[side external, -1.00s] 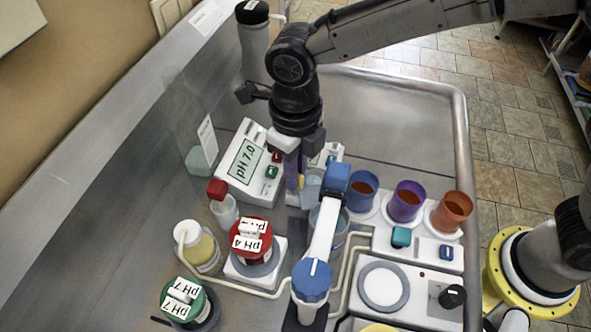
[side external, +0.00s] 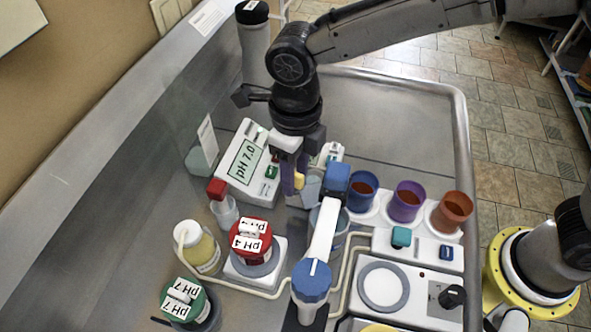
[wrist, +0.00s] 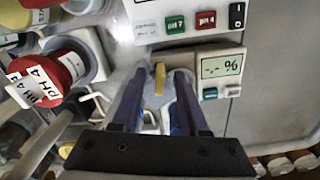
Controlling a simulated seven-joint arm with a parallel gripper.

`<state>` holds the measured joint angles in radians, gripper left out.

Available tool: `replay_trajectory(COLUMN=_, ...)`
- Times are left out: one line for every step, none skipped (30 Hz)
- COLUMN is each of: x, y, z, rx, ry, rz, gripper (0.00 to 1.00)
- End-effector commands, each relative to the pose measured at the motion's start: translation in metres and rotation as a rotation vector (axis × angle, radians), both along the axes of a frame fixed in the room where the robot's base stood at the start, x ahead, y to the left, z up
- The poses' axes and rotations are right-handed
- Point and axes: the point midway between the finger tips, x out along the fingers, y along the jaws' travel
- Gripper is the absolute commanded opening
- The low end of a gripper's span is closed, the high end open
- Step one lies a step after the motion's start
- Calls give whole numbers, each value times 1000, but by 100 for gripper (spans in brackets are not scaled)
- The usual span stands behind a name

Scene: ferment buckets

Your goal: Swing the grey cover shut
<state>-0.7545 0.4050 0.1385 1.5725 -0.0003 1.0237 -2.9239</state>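The grey cover (side external: 311,188) appears as a small pale grey-blue piece beside the percent meter, partly hidden by my gripper and the blue-capped white arm. In the wrist view a yellow tab (wrist: 160,78) stands up over the grey-blue cover surface (wrist: 153,103). My gripper (wrist: 158,75) points down with its two purple fingers apart, one on each side of the tab, with a gap showing. Its fingers (side external: 293,182) are low beside the tab in the side view. I cannot tell how far the cover is swung or whether a finger touches it.
The percent meter (wrist: 220,66) is close to the fingers. The pH meter (side external: 246,161) reads 7.0. The blue-capped white arm (side external: 322,228) stands close in front. A red-capped pH 4 jar (side external: 251,240) and coloured cups (side external: 407,203) are nearby. The back right of the bench is clear.

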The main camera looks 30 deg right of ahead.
Motion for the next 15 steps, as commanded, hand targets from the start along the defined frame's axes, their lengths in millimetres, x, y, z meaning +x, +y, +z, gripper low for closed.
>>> replay_trajectory(x=0, y=0, z=-1, rx=-1, ry=1, rz=0, gripper=44)
replay_trajectory(x=0, y=0, z=-1, rx=-1, ry=1, rz=0, gripper=44)
replay_trajectory(x=0, y=0, z=-1, rx=-1, ry=1, rz=0, gripper=44)
replay_trajectory(x=0, y=0, z=-1, rx=-1, ry=1, rz=0, gripper=44)
replay_trajectory(x=0, y=0, z=-1, rx=-1, ry=1, rz=0, gripper=44)
replay_trajectory(x=0, y=0, z=-1, rx=-1, ry=1, rz=0, gripper=44)
replay_trajectory(x=0, y=0, z=0, rx=-1, ry=1, rz=0, gripper=44)
replay_trajectory(x=0, y=0, z=1, rx=-1, ry=1, rz=0, gripper=44)
replay_trajectory(x=0, y=0, z=3, rx=0, ry=0, rz=0, gripper=44)
replay_trajectory(x=0, y=0, z=5, rx=1, ry=-1, rz=0, gripper=44)
replay_trajectory(x=0, y=0, z=8, rx=1, ry=-1, rz=0, gripper=44)
replay_trajectory(x=0, y=0, z=13, rx=2, ry=-1, rz=0, gripper=44)
replay_trajectory(x=1, y=1, z=18, rx=2, ry=-2, rz=0, gripper=44)
replay_trajectory(x=0, y=1, z=23, rx=2, ry=-2, rz=0, gripper=44)
replay_trajectory(x=0, y=1, z=31, rx=3, ry=-3, rz=0, gripper=44)
